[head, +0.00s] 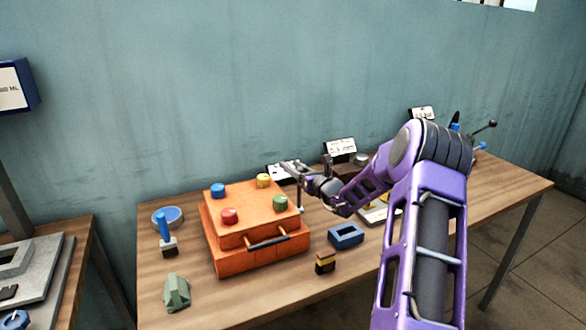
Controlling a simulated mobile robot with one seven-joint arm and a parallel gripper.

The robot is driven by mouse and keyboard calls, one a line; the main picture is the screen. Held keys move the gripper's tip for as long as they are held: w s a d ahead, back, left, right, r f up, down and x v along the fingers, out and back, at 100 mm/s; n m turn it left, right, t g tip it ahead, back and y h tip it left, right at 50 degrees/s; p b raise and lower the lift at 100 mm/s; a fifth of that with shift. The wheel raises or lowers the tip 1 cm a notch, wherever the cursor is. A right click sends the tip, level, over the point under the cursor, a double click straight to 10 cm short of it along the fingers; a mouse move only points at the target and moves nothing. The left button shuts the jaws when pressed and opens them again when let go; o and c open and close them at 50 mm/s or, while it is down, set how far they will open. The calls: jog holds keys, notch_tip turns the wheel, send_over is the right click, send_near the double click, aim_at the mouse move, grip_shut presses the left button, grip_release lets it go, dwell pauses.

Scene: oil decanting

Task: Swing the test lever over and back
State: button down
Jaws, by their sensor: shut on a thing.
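My gripper (301,174) is at the back right corner of an orange box (240,225), above the table. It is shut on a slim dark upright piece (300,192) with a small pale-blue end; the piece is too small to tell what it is. A lever-like dark rod with a round black knob (491,125) stands at the far right end of the table, partly behind my arm. I cannot tell which of these is the test lever.
The orange box has blue, yellow, red and green knobs and a front handle. A blue block with a slot (346,235), a yellow-black block (325,262), a green piece (176,292), a brush-like tool (166,234) and a blue dish (168,216) surround it. The table's front right is clear.

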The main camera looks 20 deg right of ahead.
aim_at(301, 171)
jog(key=s+t+b, duration=0.1)
jog(key=s+b, duration=0.1)
jog(key=s+t+y+b, duration=0.1)
jog(key=s+b, duration=0.1)
jog(key=s, duration=0.1)
jog(key=shift+d+n+t+b, duration=0.15)
jog(key=shift+n+t+b, duration=0.25)
jog(key=s+f+t+b, duration=0.1)
jog(key=s+f, duration=0.2)
jog(key=s, duration=0.5)
jog(key=shift+t+y, duration=0.3)
jog(key=c, duration=0.7)
grip_release()
jog(key=shift+f, duration=0.15)
jog(key=o, duration=0.3)
jog(key=shift+w+f, duration=0.15)
jog(key=shift+w, duration=0.1)
jog(key=shift+o, duration=0.2)
jog(key=v, duration=1.7)
jog(key=shift+s, duration=0.3)
